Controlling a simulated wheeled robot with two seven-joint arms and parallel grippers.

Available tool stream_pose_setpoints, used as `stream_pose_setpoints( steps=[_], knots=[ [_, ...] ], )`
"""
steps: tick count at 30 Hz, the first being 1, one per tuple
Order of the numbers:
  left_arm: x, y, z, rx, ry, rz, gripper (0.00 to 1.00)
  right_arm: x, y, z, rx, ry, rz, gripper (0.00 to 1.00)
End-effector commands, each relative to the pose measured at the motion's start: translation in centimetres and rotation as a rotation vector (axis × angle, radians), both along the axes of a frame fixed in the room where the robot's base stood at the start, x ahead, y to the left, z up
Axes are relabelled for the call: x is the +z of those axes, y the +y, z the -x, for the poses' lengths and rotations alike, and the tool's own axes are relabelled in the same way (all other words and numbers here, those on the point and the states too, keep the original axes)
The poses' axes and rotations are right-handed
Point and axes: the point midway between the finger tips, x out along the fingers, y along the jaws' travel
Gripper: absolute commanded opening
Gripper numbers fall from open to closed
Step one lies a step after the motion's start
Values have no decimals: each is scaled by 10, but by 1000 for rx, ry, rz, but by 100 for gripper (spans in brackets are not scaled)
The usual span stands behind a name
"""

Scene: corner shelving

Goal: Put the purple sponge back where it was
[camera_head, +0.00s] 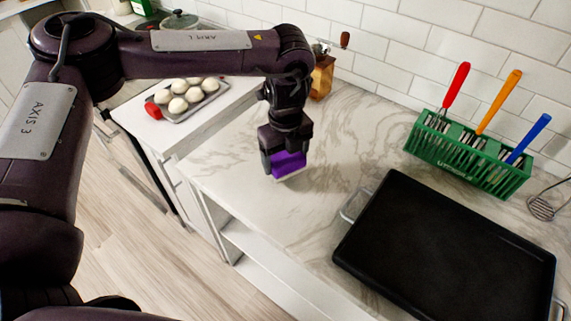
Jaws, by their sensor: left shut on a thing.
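The purple sponge (288,164) has a pale underside and is held in my left gripper (286,158), which points down over the marble countertop (240,181). The gripper is shut on the sponge, and its fingers hide part of it. The sponge is near the left end of the counter. I cannot tell whether its underside touches the counter. My right gripper is not in view.
A black griddle (440,250) with metal handles fills the counter's right front. A wooden grinder (322,76) stands by the tiled wall. A tray of white eggs or buns (195,88) is at left.

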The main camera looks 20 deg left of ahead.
Motion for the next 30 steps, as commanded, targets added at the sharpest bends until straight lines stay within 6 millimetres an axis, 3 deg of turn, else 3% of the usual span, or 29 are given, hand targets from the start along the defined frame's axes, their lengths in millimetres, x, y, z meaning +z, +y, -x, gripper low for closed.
stream_pose_setpoints(
  steps=[6, 19, 20, 24, 30],
  knots=[
    [-31, 0, 1, 1, 3, -1, 55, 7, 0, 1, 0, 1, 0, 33],
    [-39, 0, 0, 1, 1, 0, 55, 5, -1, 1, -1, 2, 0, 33],
    [-38, 0, 0, 1, 1, 0, 79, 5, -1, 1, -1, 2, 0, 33],
    [-38, 0, 0, 1, 1, 0, 97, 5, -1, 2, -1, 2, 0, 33],
    [-37, 0, 0, 1, 1, 0, 98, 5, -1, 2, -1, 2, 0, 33]
  ],
)
